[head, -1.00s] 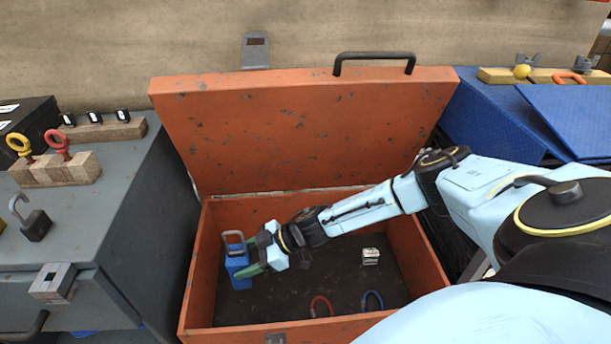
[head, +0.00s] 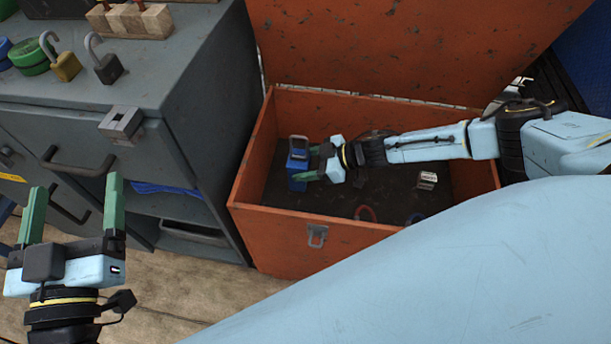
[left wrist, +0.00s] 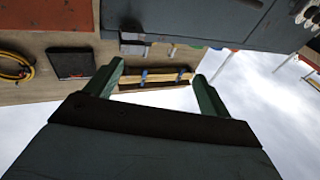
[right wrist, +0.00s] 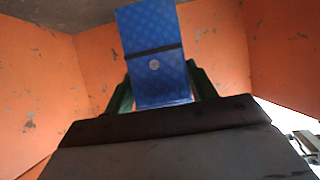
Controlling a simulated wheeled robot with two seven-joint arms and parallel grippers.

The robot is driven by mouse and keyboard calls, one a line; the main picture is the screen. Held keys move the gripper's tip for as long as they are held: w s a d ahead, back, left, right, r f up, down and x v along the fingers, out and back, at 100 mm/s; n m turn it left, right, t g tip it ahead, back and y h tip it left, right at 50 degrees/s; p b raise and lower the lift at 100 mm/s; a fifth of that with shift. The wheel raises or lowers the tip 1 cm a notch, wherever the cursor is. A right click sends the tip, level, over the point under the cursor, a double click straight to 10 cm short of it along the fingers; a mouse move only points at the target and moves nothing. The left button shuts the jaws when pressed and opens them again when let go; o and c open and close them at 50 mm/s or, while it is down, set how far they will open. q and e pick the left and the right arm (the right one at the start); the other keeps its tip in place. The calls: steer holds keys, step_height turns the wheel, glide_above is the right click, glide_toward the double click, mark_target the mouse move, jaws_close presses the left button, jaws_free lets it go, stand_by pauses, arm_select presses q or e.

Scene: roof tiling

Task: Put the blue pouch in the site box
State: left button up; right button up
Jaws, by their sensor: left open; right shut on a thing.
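The blue pouch (head: 297,170) is inside the orange site box (head: 262,197), near its left wall. My right gripper (head: 314,165) is shut on it. The right wrist view shows the pouch (right wrist: 157,65) upright between the fingers, with a dark band and a round snap, and orange walls around it. Whether its bottom touches the box floor I cannot tell. The lid of the box (head: 400,45) stands open. My left gripper (head: 76,196) is open and empty, in front of the grey cabinet; it also shows in the left wrist view (left wrist: 160,74).
The box also holds a red shackle (head: 366,212), a blue one (head: 416,218) and a small pale block (head: 427,180). The grey cabinet (head: 190,60) stands left of the box, with padlocks (head: 104,66) on top and a blue item (head: 165,188) in its open compartment.

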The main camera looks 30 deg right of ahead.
steer(key=shift+f+b, duration=0.3)
steer(key=shift+f, duration=0.3)
step_height(320, 180, down, 3)
steer(key=shift+r+b, duration=0.1)
steer(key=shift+b, duration=0.9)
arm_select(q)
steer(key=s+r+t+h, duration=0.1)
steer(key=s+r+t, duration=0.2)
steer(key=r+t, duration=0.2)
steer(key=shift+r+t+h, duration=0.3)
steer(key=shift+r+t, duration=0.1)
steer(key=shift+r, duration=0.2)
arm_select(e)
steer(key=shift+f, duration=0.2)
steer(key=shift+f, duration=0.1)
steer(key=o, duration=1.3)
steer(key=shift+c, duration=0.2)
